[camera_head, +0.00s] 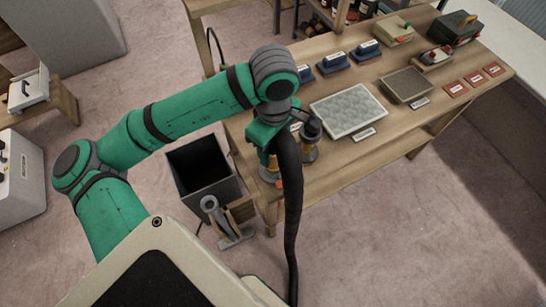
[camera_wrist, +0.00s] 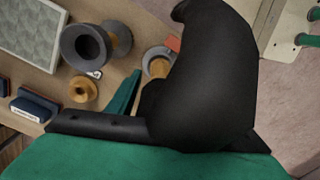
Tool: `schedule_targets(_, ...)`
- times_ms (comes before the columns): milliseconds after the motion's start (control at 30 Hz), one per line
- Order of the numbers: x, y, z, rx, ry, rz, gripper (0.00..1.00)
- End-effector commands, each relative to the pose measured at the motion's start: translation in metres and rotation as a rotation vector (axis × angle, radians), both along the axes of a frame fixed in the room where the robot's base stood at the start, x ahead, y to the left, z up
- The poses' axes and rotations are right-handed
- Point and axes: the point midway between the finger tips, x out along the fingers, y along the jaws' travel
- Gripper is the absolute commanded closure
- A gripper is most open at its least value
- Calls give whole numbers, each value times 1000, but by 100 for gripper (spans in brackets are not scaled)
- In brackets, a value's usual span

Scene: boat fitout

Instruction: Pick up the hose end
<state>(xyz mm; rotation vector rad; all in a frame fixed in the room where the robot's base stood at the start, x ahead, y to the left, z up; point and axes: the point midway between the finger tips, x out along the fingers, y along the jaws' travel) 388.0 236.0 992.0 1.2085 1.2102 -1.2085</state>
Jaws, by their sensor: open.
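My gripper (camera_head: 268,152) is open, low over the bench's near left corner; one green finger shows in the wrist view (camera_wrist: 125,97) and the other is hidden. A thick black hose (camera_head: 290,210) hangs beside my gripper and runs down to the bottom of the head view. It fills the middle of the wrist view (camera_wrist: 208,80); I cannot tell whether it is fixed to my arm or where its end lies. Grey-and-wood spool-like parts stand by my gripper: one with a wide grey mouth (camera_wrist: 87,44) and a ringed one (camera_wrist: 158,62), partly hidden by the hose.
The wooden bench (camera_head: 350,166) carries a pale textured panel (camera_head: 348,109), dark blue blocks (camera_head: 333,62) and red labels (camera_head: 475,78). A black open bin (camera_head: 203,170) and a grey tool on a wooden stand (camera_head: 216,213) are on the floor. The floor right of the bench is clear.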

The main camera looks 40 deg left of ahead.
Motion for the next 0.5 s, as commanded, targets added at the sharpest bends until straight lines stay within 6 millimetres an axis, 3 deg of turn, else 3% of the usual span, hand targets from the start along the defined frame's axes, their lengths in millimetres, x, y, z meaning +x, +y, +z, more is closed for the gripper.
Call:
schedule_targets(200,-1,1,-31,-1,2,0,54)
schedule_targets(500,-1,1,-41,-1,-1,0,54)
